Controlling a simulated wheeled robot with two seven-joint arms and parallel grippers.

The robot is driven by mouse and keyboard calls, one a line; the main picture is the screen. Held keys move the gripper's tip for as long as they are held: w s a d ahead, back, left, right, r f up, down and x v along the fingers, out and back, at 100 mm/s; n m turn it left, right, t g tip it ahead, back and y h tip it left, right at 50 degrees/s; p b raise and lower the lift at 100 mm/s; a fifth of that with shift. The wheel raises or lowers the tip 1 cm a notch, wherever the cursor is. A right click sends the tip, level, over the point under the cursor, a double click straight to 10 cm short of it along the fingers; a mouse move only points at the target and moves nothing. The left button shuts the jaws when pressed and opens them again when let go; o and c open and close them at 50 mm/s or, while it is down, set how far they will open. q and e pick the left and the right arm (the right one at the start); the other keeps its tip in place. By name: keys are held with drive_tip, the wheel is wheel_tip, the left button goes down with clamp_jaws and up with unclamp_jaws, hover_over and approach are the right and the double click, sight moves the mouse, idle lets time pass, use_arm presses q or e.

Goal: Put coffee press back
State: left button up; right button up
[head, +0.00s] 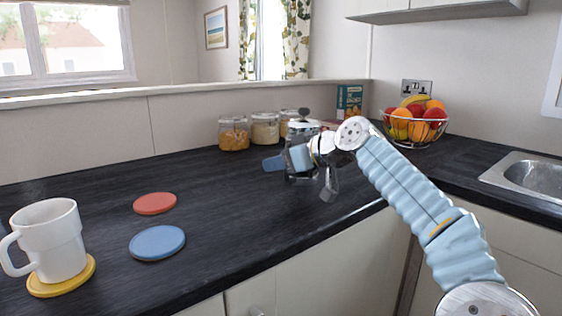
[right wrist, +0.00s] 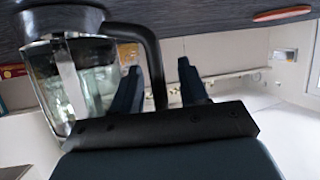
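The coffee press stands on the dark counter, mostly hidden behind my right gripper in the head view; its lid and dark knob (head: 304,114) show above the gripper. In the right wrist view its glass body (right wrist: 82,85) and black handle (right wrist: 153,62) show close up, tilted in the picture. My right gripper (head: 300,176) is open at the press. In the right wrist view its two fingers (right wrist: 161,78) are apart, with the handle between them and a gap visible on either side. My left gripper is not in view.
Several glass jars (head: 265,129), a green box (head: 349,101) and a fruit bowl (head: 416,125) stand along the back. A white mug (head: 57,240) is on a yellow coaster at the left, near red (head: 155,203) and blue (head: 157,243) coasters. The sink (head: 530,176) is at right.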

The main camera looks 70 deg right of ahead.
drive_tip(key=v, duration=1.2)
drive_tip(key=shift+r, duration=0.1)
idle(0.4)
